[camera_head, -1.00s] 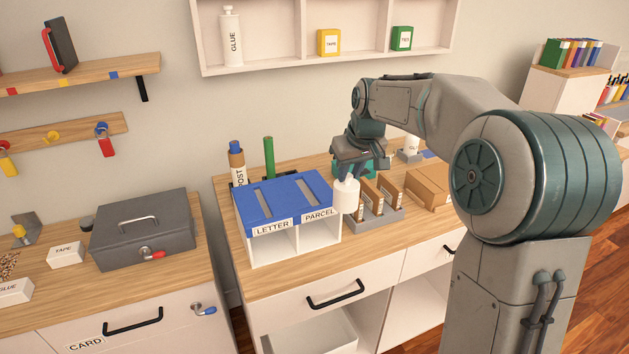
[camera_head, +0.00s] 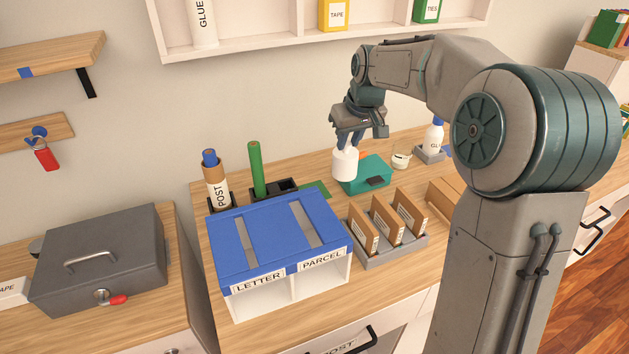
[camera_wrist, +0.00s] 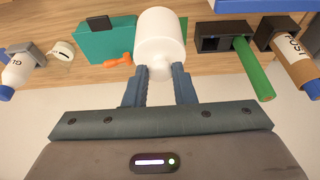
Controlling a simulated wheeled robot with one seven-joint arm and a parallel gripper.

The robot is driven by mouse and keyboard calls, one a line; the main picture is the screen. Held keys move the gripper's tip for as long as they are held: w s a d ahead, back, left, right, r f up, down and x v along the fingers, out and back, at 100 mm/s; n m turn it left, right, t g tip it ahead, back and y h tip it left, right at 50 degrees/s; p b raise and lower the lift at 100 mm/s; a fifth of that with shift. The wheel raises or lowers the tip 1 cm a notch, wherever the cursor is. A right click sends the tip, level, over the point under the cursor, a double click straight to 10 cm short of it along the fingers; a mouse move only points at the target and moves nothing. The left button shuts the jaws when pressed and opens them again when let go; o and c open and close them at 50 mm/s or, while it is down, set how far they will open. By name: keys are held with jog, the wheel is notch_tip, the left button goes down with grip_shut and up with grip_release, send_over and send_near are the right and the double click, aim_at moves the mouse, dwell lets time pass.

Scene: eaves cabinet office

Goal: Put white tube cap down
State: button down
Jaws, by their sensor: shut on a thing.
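My gripper (camera_head: 352,139) is shut on the white tube cap (camera_head: 345,163) and holds it above the counter, at the front left of the teal box in the head view. In the wrist view the cap (camera_wrist: 160,38) sits between the fingertips (camera_wrist: 162,78), its narrow end toward the gripper. A green tube (camera_head: 257,169) stands upright in a dark holder (camera_head: 288,190) left of the gripper. A brown POST tube (camera_head: 214,181) with a blue end stands further left.
A blue-topped LETTER/PARCEL sorter (camera_head: 275,238) stands in front. A grey rack (camera_head: 388,256) of brown envelopes is right of it. A teal box (camera_head: 368,176), a small white pot (camera_head: 401,160) and a glue bottle (camera_head: 433,137) stand behind. A grey cash box (camera_head: 100,262) is left.

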aim_at(349, 145)
jog(key=x, duration=0.2)
jog(key=shift+w+d+f, duration=0.1)
jog(key=shift+d+f, duration=0.05)
jog(key=shift+f, duration=0.2)
jog(key=shift+f+b, duration=0.55)
jog(key=w+a+f+p, duration=0.3)
jog(key=w+a+f, duration=0.4)
jog(key=w+f, duration=0.2)
jog(key=shift+a+f, duration=0.25)
jog(key=shift+f, duration=0.8)
jog(key=shift+f, duration=0.15)
jog(key=c, duration=1.2)
grip_release()
